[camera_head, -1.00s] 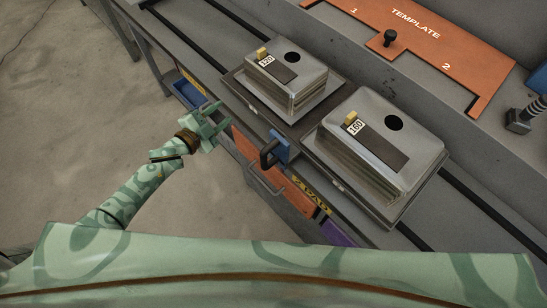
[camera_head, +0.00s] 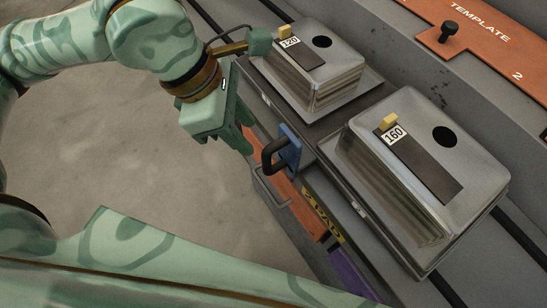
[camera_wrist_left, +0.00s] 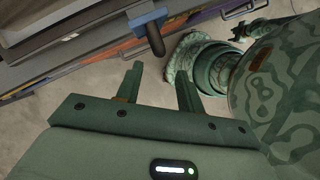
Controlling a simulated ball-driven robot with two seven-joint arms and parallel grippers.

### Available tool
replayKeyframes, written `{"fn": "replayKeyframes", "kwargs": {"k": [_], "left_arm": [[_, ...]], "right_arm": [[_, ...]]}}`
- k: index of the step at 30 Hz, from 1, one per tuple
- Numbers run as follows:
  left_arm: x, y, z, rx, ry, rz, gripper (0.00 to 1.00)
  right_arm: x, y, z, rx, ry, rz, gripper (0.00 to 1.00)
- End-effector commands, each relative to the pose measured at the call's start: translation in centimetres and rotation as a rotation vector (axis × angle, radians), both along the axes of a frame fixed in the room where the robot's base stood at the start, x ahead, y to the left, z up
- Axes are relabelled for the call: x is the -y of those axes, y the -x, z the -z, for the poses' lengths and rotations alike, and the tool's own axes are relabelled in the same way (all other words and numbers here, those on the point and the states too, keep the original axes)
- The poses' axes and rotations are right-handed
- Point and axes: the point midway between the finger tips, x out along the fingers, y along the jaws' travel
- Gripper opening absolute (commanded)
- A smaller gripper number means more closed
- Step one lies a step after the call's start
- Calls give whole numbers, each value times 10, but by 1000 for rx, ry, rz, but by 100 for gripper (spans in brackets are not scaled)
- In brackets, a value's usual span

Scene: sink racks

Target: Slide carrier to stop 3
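A carrier with a flat grey tray (camera_head: 372,97) bears stacked metal sinks labelled 120 (camera_head: 318,70). A blue bracket with a black handle (camera_head: 272,155) sticks out from the front of the rack, between this stack and the one labelled 160 (camera_head: 425,165). The handle also shows in the left wrist view (camera_wrist_left: 155,40). My left gripper (camera_head: 244,140) is open and empty, left of the handle and apart from it. In the left wrist view its fingers (camera_wrist_left: 158,75) are spread, with the handle beyond their tips.
Dark rails (camera_head: 515,236) run along the bench. An orange template board (camera_head: 475,45) with a black knob (camera_head: 448,31) lies behind. The floor at left is clear.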

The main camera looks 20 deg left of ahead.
Motion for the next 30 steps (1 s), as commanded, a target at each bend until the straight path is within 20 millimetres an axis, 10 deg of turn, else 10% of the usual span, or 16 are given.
{"fn": "replayKeyframes", "kwargs": {"k": [12,26,30], "left_arm": [[35,-11,90,-4,4,0,38],[41,-13,103,-2,3,-1,38],[41,-13,103,-2,3,-1,2]], "right_arm": [[0,12,27,-28,0,0,45],[-1,13,29,-31,-1,1,45],[-1,13,29,-31,-1,1,45]]}}
